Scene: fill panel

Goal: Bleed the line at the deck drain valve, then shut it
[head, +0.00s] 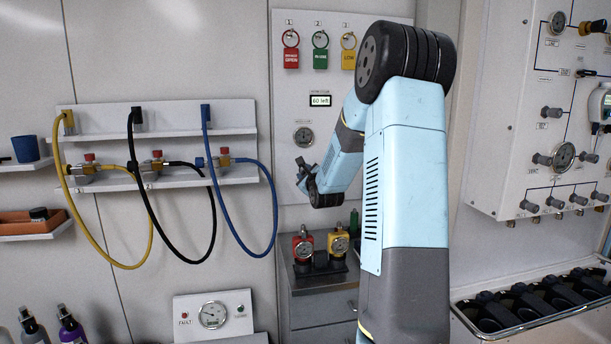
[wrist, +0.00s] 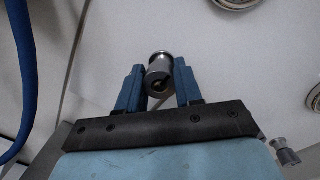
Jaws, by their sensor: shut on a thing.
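In the wrist view, my gripper (wrist: 158,66) has its two blue fingers on either side of a grey round valve knob (wrist: 159,76) and is shut on it. The knob stands out from a pale panel. No label on it can be read, so I cannot tell from the pictures whether it is the deck drain valve. The held knob cannot be made out there.
A second grey knob (wrist: 286,151) is right of my gripper in the wrist view. A blue hose (head: 262,170) hangs to the left. Red and yellow gauge units (head: 303,245) stand on a cabinet below. A white panel with knobs (head: 515,150) is at the right.

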